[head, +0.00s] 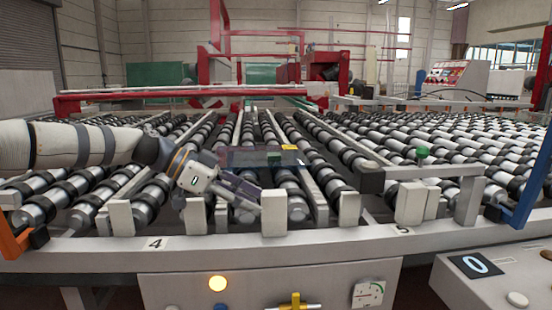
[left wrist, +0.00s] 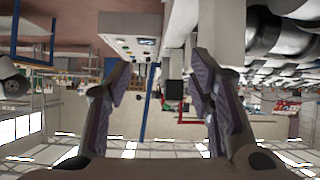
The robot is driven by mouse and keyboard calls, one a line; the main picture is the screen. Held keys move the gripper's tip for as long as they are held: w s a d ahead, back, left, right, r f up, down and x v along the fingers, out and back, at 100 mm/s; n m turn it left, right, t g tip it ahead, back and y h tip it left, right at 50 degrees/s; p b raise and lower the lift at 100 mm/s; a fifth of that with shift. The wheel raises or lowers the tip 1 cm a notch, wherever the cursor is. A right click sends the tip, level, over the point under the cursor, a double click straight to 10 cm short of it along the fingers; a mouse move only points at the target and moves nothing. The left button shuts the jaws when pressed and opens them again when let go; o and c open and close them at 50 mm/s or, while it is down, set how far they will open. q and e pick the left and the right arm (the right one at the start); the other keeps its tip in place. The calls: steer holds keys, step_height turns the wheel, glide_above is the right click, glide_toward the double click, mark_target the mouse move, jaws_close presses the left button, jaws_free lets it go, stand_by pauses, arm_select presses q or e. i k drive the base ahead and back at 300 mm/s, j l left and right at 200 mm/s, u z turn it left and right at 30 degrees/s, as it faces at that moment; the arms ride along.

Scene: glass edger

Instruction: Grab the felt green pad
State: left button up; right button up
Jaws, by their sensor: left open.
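A small dark green block (head: 274,159), which looks like the felt pad, sits on a dark see-through glass pane (head: 240,157) on the rollers, near the middle of the head view. A yellow item (head: 289,147) lies just behind it. My left gripper (head: 250,193) is low over the front of the rollers, nearer to me than the pad and a little to its left, apart from it. In the left wrist view its two fingers (left wrist: 160,78) are spread with nothing between them. The pad does not show there. My right gripper is not in view.
Pale upright blocks (head: 274,213) line the front rail close to my left gripper. A grey bar on posts (head: 435,171) stands to the right. Below the rail is a panel with a lit yellow button (head: 218,283). Red machine frames stand behind the rollers.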

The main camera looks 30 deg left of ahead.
mark_target(271, 157)
steer(key=i+j, duration=1.15)
steer(key=j, duration=0.2)
